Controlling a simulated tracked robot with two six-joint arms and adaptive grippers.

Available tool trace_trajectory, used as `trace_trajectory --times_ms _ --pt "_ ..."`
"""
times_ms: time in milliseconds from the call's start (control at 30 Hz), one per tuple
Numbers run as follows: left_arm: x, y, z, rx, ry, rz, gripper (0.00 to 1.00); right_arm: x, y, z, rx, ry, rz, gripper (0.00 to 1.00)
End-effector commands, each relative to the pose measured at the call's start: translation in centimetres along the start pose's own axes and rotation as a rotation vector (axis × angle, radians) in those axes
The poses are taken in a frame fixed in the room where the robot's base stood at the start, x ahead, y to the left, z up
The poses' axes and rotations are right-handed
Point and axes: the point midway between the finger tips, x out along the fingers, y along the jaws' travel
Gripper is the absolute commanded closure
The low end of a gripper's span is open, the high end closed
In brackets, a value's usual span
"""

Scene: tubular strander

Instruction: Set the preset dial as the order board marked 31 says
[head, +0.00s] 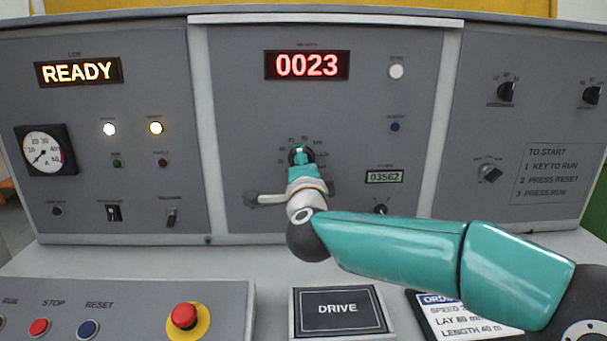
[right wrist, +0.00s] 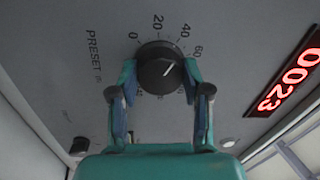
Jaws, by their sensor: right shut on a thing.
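The preset dial (right wrist: 160,72) is a black round knob on the grey panel in the right wrist view. Its white pointer line aims up and right, toward the 40 to 60 side of the scale; I cannot read the exact value. My right gripper (right wrist: 160,98) is shut on the dial, with one finger on each side. In the head view my right gripper (head: 301,160) hides most of the dial. The order board (head: 440,312) lies at the lower right, partly covered by my right arm. It reads LAY 80 mm and LENGTH 40 m; its speed figure and number are hidden. My left gripper is out of view.
The red display (head: 307,65) reads 0023, and the left display (head: 78,70) reads READY. A red emergency button (head: 184,316) and a DRIVE plate (head: 337,309) are on the desk below. A lever handle (head: 262,199) stands out left of my right gripper.

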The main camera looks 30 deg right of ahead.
Motion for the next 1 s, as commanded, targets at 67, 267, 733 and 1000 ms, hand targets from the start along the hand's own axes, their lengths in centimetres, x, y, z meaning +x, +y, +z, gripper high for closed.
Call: trace_trajectory --times_ms 67,267,733,1000 --pt "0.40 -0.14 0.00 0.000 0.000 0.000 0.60 0.01 0.58 -0.10 0.023 0.006 0.009 0.87" --pt "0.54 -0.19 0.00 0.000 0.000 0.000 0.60 0.01 0.52 -0.12 0.046 0.008 0.010 0.87" --pt "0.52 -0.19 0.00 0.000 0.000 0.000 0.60 0.02 0.53 -0.12 0.046 0.007 0.010 0.31" --pt "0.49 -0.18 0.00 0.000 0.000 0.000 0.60 0.01 0.27 -0.05 0.046 0.005 0.005 0.26"
